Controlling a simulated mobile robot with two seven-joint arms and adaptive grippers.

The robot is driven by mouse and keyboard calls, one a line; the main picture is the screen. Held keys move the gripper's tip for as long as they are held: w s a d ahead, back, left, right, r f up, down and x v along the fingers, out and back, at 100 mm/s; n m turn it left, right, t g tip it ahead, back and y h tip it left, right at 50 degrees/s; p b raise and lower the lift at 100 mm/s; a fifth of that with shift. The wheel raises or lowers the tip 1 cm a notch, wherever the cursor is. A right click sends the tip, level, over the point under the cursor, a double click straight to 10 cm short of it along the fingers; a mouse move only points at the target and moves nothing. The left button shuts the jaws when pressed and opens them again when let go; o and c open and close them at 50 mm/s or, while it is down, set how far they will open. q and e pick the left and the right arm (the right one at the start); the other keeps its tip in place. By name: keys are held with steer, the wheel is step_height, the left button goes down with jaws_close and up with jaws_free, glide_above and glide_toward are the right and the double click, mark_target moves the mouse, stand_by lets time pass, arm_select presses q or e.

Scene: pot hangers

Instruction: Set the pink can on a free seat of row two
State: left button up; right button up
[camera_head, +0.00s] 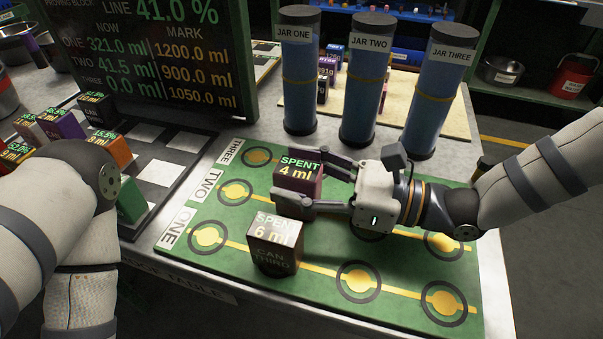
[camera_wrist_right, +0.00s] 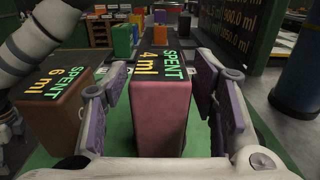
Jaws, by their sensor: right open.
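The pink can (camera_head: 312,187), marked SPENT 4 ml, stands upright in row two of the green board (camera_head: 318,296), right of that row's free left-end seat (camera_head: 235,192). Its base is partly hidden by a finger, so I cannot tell exactly how it sits. It also shows in the right wrist view (camera_wrist_right: 160,112). My right gripper (camera_head: 297,180) is open, with one finger on each side of the can; small gaps show in the wrist view. Another row-two seat (camera_head: 440,243) at the right is partly visible and looks free. My left gripper is out of view.
A brown can marked SPENT 6 ml (camera_head: 274,258) stands in row one, just in front. Jar one (camera_head: 300,85), jar two (camera_head: 365,95) and jar three (camera_head: 432,105) stand behind. Several coloured cans and a dark display (camera_head: 150,60) are at left.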

steer(key=shift+r, duration=0.1)
steer(key=shift+d+r, duration=0.15)
steer(key=shift+d, duration=0.15)
steer(key=v, duration=1)
steer(key=shift+s+d+r+p, duration=0.1)
steer(key=shift+s+d+p, duration=0.05)
steer(key=shift+d+p, duration=0.2)
steer(key=shift+s+d, duration=0.2)
steer(key=shift+d, duration=0.15)
